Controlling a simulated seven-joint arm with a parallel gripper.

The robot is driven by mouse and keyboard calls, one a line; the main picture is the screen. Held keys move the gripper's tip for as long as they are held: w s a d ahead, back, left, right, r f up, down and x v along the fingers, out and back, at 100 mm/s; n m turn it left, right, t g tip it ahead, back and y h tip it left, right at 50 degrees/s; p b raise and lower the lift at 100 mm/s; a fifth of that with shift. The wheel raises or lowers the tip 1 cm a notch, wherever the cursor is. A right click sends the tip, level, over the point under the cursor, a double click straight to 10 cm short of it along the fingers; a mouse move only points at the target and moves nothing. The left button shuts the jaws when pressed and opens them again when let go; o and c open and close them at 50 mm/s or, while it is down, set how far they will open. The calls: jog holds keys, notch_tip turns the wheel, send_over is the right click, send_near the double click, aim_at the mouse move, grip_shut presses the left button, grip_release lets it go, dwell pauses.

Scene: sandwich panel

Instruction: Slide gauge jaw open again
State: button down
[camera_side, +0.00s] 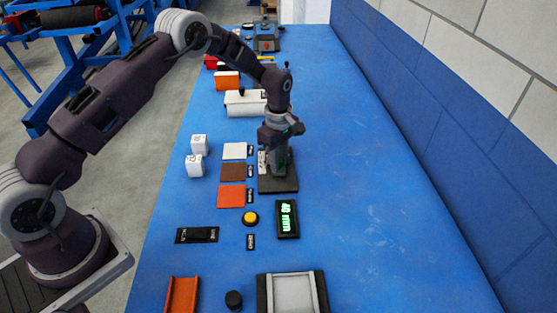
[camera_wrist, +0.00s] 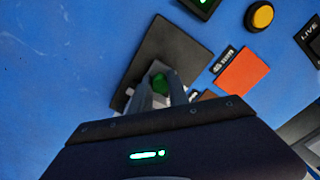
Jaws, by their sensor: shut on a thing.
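The gauge has a dark base plate (camera_side: 290,186) on the blue bench; the plate also shows in the wrist view (camera_wrist: 165,45). My gripper (camera_side: 276,165) points down over this plate. In the wrist view its two fingers (camera_wrist: 160,88) are shut on a small green part (camera_wrist: 159,70), which looks like the grip of the gauge jaw. The fingers hide most of the jaw, so its exact opening cannot be seen. A black display (camera_side: 288,219) in front of the plate shows green digits that look like 40 mm.
White, brown and orange (camera_side: 231,195) squares lie left of the gauge. Two white cubes (camera_side: 197,166) stand further left. A yellow button (camera_side: 251,219) and a black switch strip (camera_side: 197,235) are nearer. A white box (camera_side: 245,104) stands behind. The bench's right side is clear.

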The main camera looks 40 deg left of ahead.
jog(key=shift+s+d, duration=1.25)
jog(key=shift+d, duration=0.15)
jog(key=c, duration=1.5)
grip_release()
jog(key=shift+c, duration=0.2)
jog(key=shift+r, duration=0.1)
notch_tip(320, 180, up, 7)
